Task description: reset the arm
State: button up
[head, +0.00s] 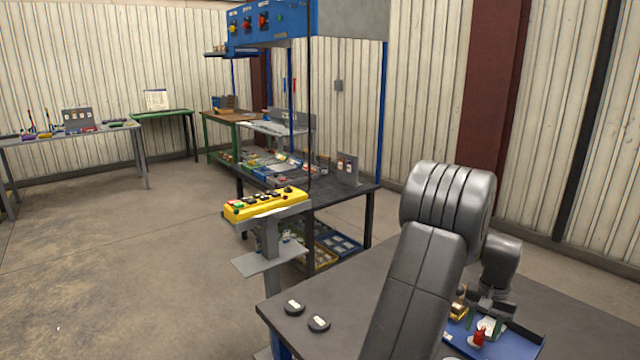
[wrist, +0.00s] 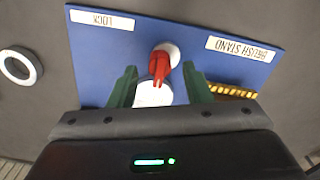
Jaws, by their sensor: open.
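My arm rises in the foreground of the head view and bends down to my gripper (head: 486,316) over a blue tray (head: 517,344). In the wrist view my gripper (wrist: 160,86) is open, with its two green fingers apart. A red object (wrist: 160,64) on a white round piece (wrist: 153,93) shows between the fingers, with no clear contact. The red object also shows in the head view (head: 480,336). The blue tray (wrist: 98,60) carries labels reading "LOCK" and "BRUSH STAND".
A yellow-brown brush-like item (wrist: 234,91) lies beside the right finger. A pale ring (wrist: 33,68) lies left of the tray. Two dark discs (head: 306,315) sit on the dark table. A yellow button box (head: 266,204) stands beyond it. Open floor (head: 110,260) is at left.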

jog(key=shift+f, duration=0.8)
jog(key=shift+m, duration=0.4)
